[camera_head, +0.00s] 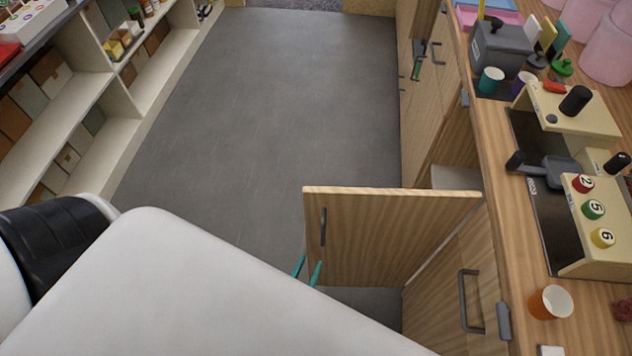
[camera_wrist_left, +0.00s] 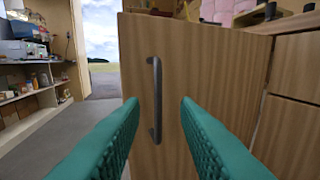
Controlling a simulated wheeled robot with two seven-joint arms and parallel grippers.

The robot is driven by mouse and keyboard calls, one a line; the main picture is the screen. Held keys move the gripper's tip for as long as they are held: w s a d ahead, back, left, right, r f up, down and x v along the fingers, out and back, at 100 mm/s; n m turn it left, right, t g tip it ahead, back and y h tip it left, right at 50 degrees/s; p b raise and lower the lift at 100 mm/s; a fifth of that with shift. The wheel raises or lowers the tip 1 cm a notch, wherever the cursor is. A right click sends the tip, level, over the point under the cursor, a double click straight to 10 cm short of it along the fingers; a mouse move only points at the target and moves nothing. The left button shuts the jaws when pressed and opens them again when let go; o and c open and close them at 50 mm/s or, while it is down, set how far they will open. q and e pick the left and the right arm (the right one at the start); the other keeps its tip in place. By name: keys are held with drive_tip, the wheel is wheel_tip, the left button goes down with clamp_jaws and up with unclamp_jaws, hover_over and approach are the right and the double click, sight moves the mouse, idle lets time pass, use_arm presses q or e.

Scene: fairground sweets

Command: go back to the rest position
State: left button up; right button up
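My left gripper (camera_head: 308,270) shows as two teal fingertips beyond my white arm in the head view. They are just in front of an open wooden cabinet door (camera_head: 375,235). In the left wrist view the two teal fingers (camera_wrist_left: 160,135) are apart with nothing between them. The door's dark handle (camera_wrist_left: 155,100) stands upright beyond the fingers and appears in the gap between them, apart from them. The handle also shows in the head view (camera_head: 323,227). The rest of my left gripper is hidden behind my arm. My right gripper is not in view.
The open door juts from the counter (camera_head: 512,225) into the aisle. The counter holds an orange cup (camera_head: 550,302), numbered knobs, a grey pan (camera_head: 560,170) and a grey box (camera_head: 502,48). Shelves (camera_head: 95,110) with boxes line the left. The grey floor (camera_head: 265,100) between is clear.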

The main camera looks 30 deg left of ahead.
use_arm(q)
drive_tip(key=shift+s+d, duration=0.15)
drive_tip(key=shift+s, duration=0.85)
